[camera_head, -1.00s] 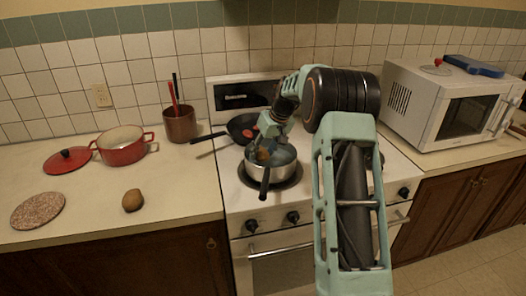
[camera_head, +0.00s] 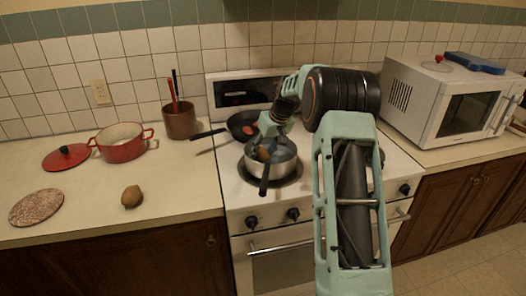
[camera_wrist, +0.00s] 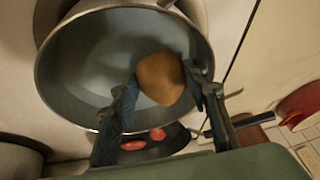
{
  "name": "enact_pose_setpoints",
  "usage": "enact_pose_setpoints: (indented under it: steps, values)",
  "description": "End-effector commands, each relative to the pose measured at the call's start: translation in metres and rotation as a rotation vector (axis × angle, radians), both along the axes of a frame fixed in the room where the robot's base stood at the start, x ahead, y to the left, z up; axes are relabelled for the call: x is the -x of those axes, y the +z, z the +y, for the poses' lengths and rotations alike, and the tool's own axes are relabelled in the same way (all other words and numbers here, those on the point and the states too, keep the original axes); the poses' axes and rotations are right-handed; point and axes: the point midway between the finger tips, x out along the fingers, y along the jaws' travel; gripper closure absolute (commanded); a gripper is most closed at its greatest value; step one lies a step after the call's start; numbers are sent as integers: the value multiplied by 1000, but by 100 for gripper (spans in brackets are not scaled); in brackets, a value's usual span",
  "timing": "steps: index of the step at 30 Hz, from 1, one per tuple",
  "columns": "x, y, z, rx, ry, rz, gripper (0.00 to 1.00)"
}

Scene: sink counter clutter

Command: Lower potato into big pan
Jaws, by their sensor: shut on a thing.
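The potato (camera_wrist: 160,78) is brown and sits between the two fingers of my gripper (camera_wrist: 163,92) in the wrist view. My gripper is shut on it. The big pan (camera_wrist: 85,75) is a grey metal pan with a dark handle (camera_head: 264,180), standing on the front burner of the stove. In the wrist view the potato is over the pan's opening, near one side of the rim. In the head view my gripper (camera_head: 265,150) is at the pan, and the potato (camera_head: 263,155) shows only as a small brown patch. I cannot tell whether it touches the pan's bottom.
A black frying pan (camera_head: 240,126) with a red spot is on the burner behind. On the left counter are a red pot (camera_head: 122,150), its lid (camera_head: 66,158), a utensil holder (camera_head: 180,122), a second potato (camera_head: 131,196) and a round trivet (camera_head: 36,207). A microwave (camera_head: 440,108) stands right.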

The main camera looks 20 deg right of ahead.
Motion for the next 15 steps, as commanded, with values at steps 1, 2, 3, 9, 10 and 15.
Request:
enact_pose_setpoints:
  steps: [1, 2, 3, 9, 10, 15]
  values:
    - [0, -1, 0, 0, 0, -1, 87]
    - [0, -1, 0, 0, 0, -1, 87]
    - [0, -2, 0, 0, 0, -1, 87]
    - [0, -5, 0, 0, 0, -1, 87]
    - [0, -5, 0, 0, 0, -1, 87]
    - [0, -8, 0, 0, 0, -1, 87]
